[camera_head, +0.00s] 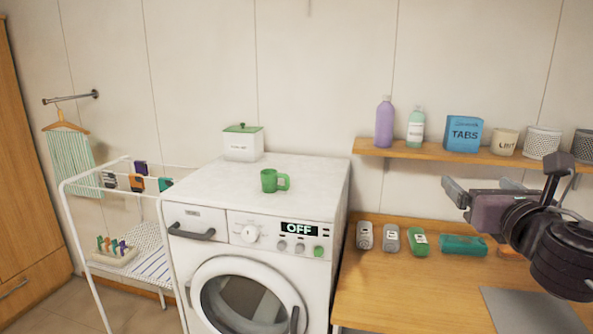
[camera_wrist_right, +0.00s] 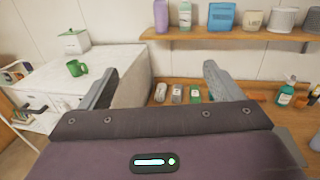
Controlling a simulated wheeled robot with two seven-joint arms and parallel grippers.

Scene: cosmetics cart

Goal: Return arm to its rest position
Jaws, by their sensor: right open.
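My right gripper (camera_head: 482,190) is in the right part of the head view, raised above the wooden counter (camera_head: 390,300). Its fingers point left and back, toward the wall. It is open and empty. In the right wrist view its two fingers (camera_wrist_right: 158,88) stand wide apart, with nothing between them but the background. My left gripper is not in view in either picture.
A white washer (camera_head: 260,245) with a green mug (camera_head: 270,181) and a lidded box (camera_head: 243,143) stands left of the counter. Several small items, one a teal pack (camera_head: 463,245), line the counter's back. A shelf (camera_head: 480,153) with bottles hangs above. A drying rack (camera_head: 75,215) stands left.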

